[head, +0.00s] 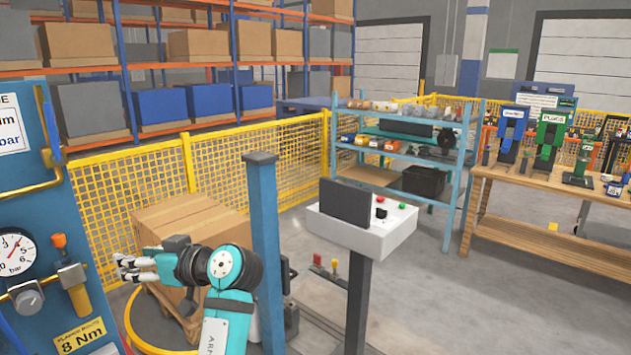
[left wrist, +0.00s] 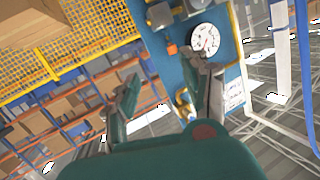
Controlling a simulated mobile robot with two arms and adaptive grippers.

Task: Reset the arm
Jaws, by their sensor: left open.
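My left arm comes up from the bottom of the head view, with its teal and black wrist in front of a stack of cardboard boxes (head: 185,212). My left gripper (head: 122,268) points left, toward the blue panel on the left side. In the left wrist view the two fingers of the left gripper (left wrist: 165,105) stand apart with nothing between them. The blue panel (left wrist: 172,70) with its round gauge (left wrist: 205,38) shows beyond the fingers. My right gripper is in neither view.
The blue panel (head: 75,190) with a pressure gauge (head: 14,252) and valves stands close at the left. A blue post (head: 264,240) stands just right of my left wrist. A control box (head: 395,230), a blue shelf (head: 425,160) and a wooden workbench (head: 570,190) are further right.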

